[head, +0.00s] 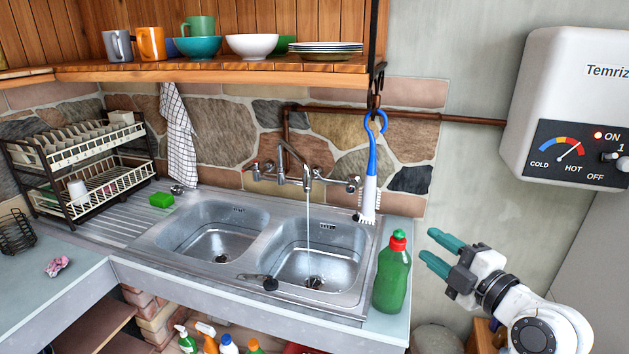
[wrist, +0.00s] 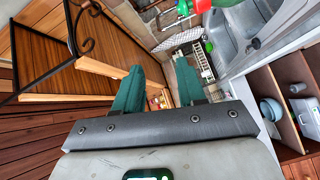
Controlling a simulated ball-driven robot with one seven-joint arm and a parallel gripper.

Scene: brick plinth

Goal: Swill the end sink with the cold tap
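A double steel sink is set in the counter, with a left basin (head: 212,228) and a right basin (head: 318,250), the end one. A chrome mixer tap (head: 290,155) stands behind them. A thin water stream (head: 308,222) falls from its spout into the right basin near the drain (head: 314,282). The left tap handle (head: 256,168) has a red mark; the right tap handle (head: 353,184) is at the wall side nearer the brush. My gripper (head: 428,244) is right of the sink and the green bottle, empty, its teal fingers apart. They also show apart in the wrist view (wrist: 158,85).
A green bottle with red cap (head: 392,275) stands at the counter's right end, between my gripper and the sink. A blue-handled brush (head: 370,170) hangs above the right basin's back corner. A black plug (head: 270,284) lies on the front rim. A water heater (head: 570,105) is at right.

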